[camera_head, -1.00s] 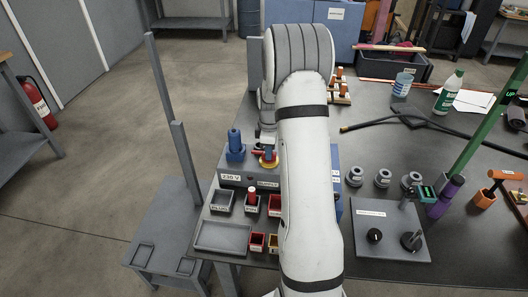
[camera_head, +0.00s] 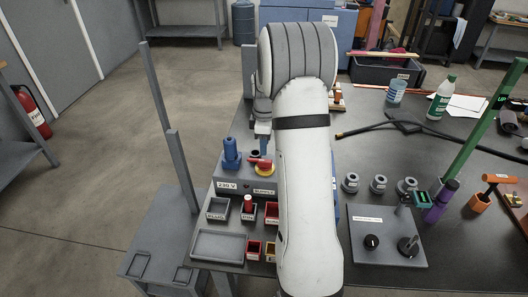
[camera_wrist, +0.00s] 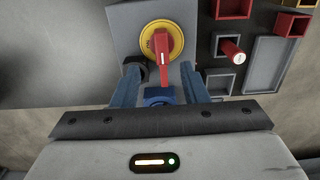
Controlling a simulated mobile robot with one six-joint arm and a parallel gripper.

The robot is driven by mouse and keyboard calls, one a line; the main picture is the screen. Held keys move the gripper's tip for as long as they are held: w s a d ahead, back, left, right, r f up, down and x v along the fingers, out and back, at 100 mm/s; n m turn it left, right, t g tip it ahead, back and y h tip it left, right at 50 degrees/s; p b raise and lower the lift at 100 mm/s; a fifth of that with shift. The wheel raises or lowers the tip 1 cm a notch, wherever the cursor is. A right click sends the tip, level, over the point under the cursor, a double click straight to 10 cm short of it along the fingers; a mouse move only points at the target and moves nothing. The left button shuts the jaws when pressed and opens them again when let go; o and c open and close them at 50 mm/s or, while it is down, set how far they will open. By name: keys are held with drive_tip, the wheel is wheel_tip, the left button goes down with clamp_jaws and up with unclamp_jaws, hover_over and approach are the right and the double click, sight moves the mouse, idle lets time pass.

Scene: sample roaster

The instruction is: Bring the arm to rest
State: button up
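My gripper (camera_wrist: 159,90) points down over a grey box labelled 230 V (camera_head: 227,186); it also shows in the head view (camera_head: 264,146). Its two blue fingers are spread apart, with nothing held between the tips. A rotary switch with a red handle (camera_wrist: 162,46) on a yellow disc lies just beyond the fingertips. In the wrist view the handle runs up and down the picture. A blue plug (camera_wrist: 158,95) shows between the fingers, close to the palm; it stands upright on the box in the head view (camera_head: 231,152). My white arm hides part of the table.
Small bins (camera_head: 217,208) and a grey tray (camera_head: 222,244) stand in front of the box. Grey ring parts (camera_head: 378,184), a panel with knobs (camera_head: 375,252) and a green post (camera_head: 487,120) are to the right.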

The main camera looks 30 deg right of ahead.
drive_tip(key=shift+r, duration=0.6)
drive_tip(key=s+a+r+m+t+p, duration=0.15)
drive_tip(key=s+a+r+m, duration=0.35)
drive_tip(key=s+a+r, duration=0.65)
drive_tip(key=s+a+r+m+p, duration=0.1)
drive_tip(key=s+a+r+m, duration=0.1)
drive_tip(key=s, duration=0.5)
drive_tip(key=s+a+r+m+t+p, duration=0.1)
drive_tip(key=s+a+m, duration=0.3)
drive_tip(key=s, duration=0.4)
drive_tip(key=shift+s+a+r+p, duration=0.2)
drive_tip(key=shift+a+r+p, duration=0.15)
drive_tip(key=shift+a+p, duration=0.15)
